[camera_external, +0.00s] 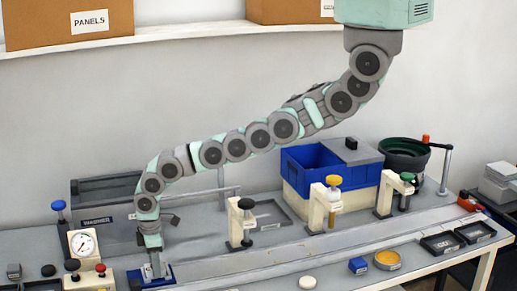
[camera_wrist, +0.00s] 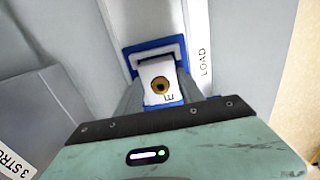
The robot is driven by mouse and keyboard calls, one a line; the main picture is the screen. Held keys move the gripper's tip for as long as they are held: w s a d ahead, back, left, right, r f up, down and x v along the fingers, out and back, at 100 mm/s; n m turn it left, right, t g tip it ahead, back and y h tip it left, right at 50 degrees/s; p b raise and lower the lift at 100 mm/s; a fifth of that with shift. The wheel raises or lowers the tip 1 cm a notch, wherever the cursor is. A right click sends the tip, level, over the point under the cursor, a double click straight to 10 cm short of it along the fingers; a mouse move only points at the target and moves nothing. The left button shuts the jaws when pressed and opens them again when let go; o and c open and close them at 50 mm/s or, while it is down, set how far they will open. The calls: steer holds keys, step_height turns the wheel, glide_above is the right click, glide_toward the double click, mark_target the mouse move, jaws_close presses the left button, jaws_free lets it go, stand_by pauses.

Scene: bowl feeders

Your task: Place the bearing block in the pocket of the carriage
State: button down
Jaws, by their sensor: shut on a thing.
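The bearing block (camera_wrist: 152,72) is pale, with a brass-coloured round bore facing the wrist camera. My gripper (camera_wrist: 160,92) is shut on it, with one grey finger on each side. The blue carriage (camera_wrist: 178,41) shows around and beyond the block, with part of its pale recess visible past the block's far edge. In the external view, my gripper (camera_external: 155,270) points down at the carriage (camera_external: 134,284) at the lower left. The block covers the near part of the carriage. I cannot tell whether it is above the pocket or partly inside it.
A LOAD label (camera_wrist: 204,62) lies right of the carriage. A dial gauge stand (camera_external: 84,243) is left of my gripper, and a black-knobbed post (camera_external: 241,222) is to its right. The pale rail (camera_external: 300,254) runs clear to the right.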

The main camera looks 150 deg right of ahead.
steer(key=shift+f, duration=0.2)
steer(key=c, duration=0.7)
jaws_free()
steer(key=shift+r, duration=0.1)
steer(key=shift+r+p, duration=0.3)
steer(key=shift+r, duration=0.5)
step_height(320, 180, up, 11)
steer(key=shift+f, duration=0.15)
steer(key=shift+w, duration=0.15)
